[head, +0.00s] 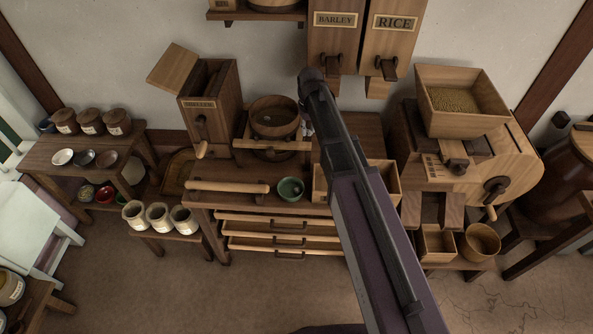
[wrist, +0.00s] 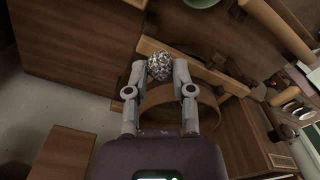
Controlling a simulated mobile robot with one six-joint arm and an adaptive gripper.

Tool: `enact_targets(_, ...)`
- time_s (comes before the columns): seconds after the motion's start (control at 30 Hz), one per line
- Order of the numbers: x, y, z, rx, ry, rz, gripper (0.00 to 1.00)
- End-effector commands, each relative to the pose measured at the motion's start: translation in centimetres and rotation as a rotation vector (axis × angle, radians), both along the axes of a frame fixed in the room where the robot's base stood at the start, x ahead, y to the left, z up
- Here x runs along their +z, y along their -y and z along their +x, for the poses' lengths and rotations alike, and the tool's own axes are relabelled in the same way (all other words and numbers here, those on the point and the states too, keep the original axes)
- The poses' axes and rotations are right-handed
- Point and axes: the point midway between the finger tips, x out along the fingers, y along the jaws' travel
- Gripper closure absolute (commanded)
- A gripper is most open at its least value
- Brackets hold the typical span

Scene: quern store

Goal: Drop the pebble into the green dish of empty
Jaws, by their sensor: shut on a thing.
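The pebble (wrist: 160,66), speckled grey and white, is held between the two fingertips of my gripper (wrist: 159,72) in the wrist view. In the head view my own arm hides most of the gripper and the pebble cannot be made out. The green dish (head: 290,190) stands on the wooden bench, left of my arm; I cannot tell clearly what is inside it. Its edge also shows at the top of the wrist view (wrist: 201,3). The gripper is apart from the dish, near the round wooden tub (head: 274,112) behind it.
A wooden bar (head: 227,188) lies left of the dish, and an open wooden box (head: 384,173) is at its right, partly behind my arm. A hopper of grain (head: 461,85) stands at right. Small bowls (head: 63,157) and jars (head: 158,217) stand at left.

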Motion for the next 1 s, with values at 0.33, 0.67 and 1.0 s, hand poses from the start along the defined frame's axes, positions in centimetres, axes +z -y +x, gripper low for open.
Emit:
enact_targets(0.33, -0.9, -0.1, -0.3, 0.006, 0.0, 0.0, 0.92)
enact_targets(0.67, -5.4, -1.2, -2.1, 0.045, 0.0, 0.0, 0.92)
enact_targets(1.0, -11.1, -2.9, -4.5, 0.106, 0.0, 0.0, 0.92)
